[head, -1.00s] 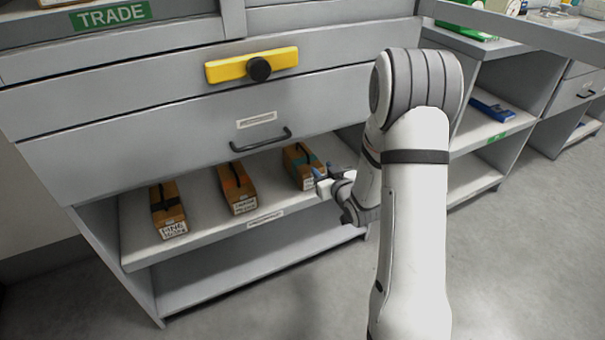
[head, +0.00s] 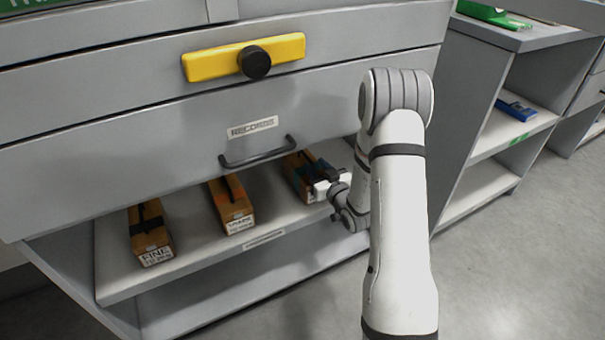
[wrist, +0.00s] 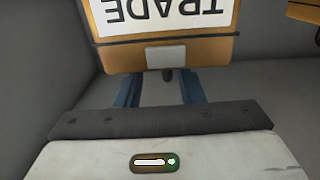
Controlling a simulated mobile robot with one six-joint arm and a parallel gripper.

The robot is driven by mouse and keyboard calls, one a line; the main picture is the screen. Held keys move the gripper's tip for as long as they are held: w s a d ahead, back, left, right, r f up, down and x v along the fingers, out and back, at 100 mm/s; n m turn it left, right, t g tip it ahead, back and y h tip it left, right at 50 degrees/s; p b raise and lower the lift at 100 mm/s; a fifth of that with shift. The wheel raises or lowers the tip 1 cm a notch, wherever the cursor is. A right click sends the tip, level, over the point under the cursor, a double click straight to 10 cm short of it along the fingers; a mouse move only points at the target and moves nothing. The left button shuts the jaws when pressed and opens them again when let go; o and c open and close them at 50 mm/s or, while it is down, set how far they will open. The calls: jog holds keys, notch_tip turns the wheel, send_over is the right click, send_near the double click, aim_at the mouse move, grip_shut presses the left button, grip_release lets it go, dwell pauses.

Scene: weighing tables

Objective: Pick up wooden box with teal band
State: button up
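Three wooden boxes stand on the shelf under the drawers. The right box (head: 299,171) shows dark and teal-looking colour along its top and side, partly hidden by my gripper (head: 325,184). The left box (head: 152,239) has a black band; the middle box (head: 231,206) has a dark strip on top. In the wrist view, a wooden box (wrist: 220,47) with an upside-down TRADE label fills the top. My gripper's two blue fingers (wrist: 160,92) are apart, with their ends at the box's lower edge. I cannot tell whether they touch it.
A drawer with a handle (head: 258,153) and RECORDS label overhangs the shelf (head: 190,253). A yellow bar with a black knob (head: 256,62) is on the drawer above. In the wrist view, another box (wrist: 303,11) shows at the top right. Open floor lies at right.

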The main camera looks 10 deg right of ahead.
aim_at(306, 155)
jog(key=b+x, duration=0.1)
jog(key=x, duration=0.1)
jog(key=b+x, duration=0.1)
jog(key=x, duration=0.2)
jog(key=shift+w+a+r, duration=0.15)
jog(key=shift+w+a, duration=0.05)
jog(key=shift+a, duration=0.3)
grip_shut()
jog(key=shift+r, duration=0.1)
dwell(0.8)
